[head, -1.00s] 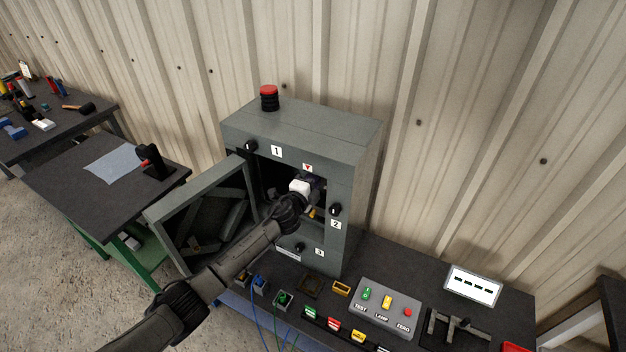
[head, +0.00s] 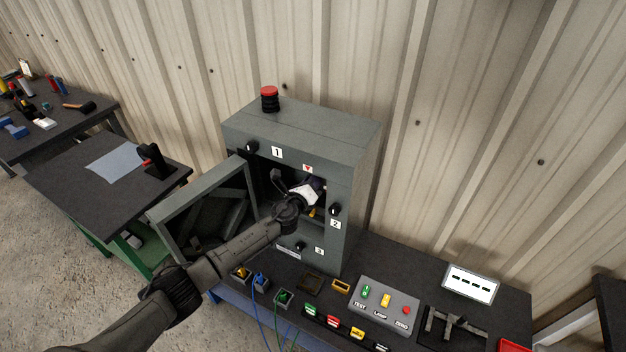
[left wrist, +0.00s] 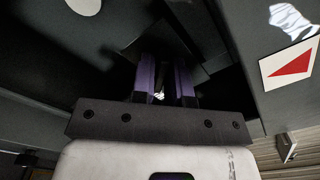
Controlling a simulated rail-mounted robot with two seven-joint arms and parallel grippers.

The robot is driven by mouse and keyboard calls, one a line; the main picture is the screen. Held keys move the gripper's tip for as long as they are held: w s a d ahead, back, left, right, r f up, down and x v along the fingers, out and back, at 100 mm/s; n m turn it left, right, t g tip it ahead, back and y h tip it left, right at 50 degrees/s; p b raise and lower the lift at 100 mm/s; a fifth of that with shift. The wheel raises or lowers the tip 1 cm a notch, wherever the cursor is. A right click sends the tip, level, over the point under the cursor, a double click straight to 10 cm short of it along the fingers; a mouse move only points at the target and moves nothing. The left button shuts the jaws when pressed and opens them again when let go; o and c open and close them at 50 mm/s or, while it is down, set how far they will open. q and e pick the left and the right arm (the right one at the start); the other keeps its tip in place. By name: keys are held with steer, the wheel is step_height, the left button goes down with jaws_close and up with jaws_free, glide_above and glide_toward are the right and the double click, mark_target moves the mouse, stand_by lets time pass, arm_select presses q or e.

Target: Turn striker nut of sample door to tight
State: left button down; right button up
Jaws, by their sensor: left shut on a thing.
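The grey cabinet (head: 345,150) stands on the bench with its sample door (head: 165,210) swung open to the left. My left gripper (left wrist: 162,92) reaches into the opening; in the head view its white body (head: 304,192) shows there, tilted, and hides its fingertips. In the left wrist view the two purple-sided fingers are close together, shut on a small bright metallic piece (left wrist: 159,96), probably the striker nut. Most of that piece is hidden between the fingers, so I cannot tell how tight it is. My right gripper is not in view.
The opening's frame is close around my left wrist. A red triangle label (left wrist: 292,62) sits on the frame, near the gripper. Black knobs (head: 335,209) stick out of the front. A control box (head: 385,300) and small coloured parts lie on the bench.

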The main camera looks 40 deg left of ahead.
arm_select(q)
steer(key=m+p, duration=0.1)
steer(key=m, duration=0.3)
steer(key=m+p, duration=0.1)
steer(key=m, duration=0.2)
steer(key=shift+m, duration=0.6)
steer(key=c, duration=1.1)
jaws_free()
steer(key=shift+s, duration=0.15)
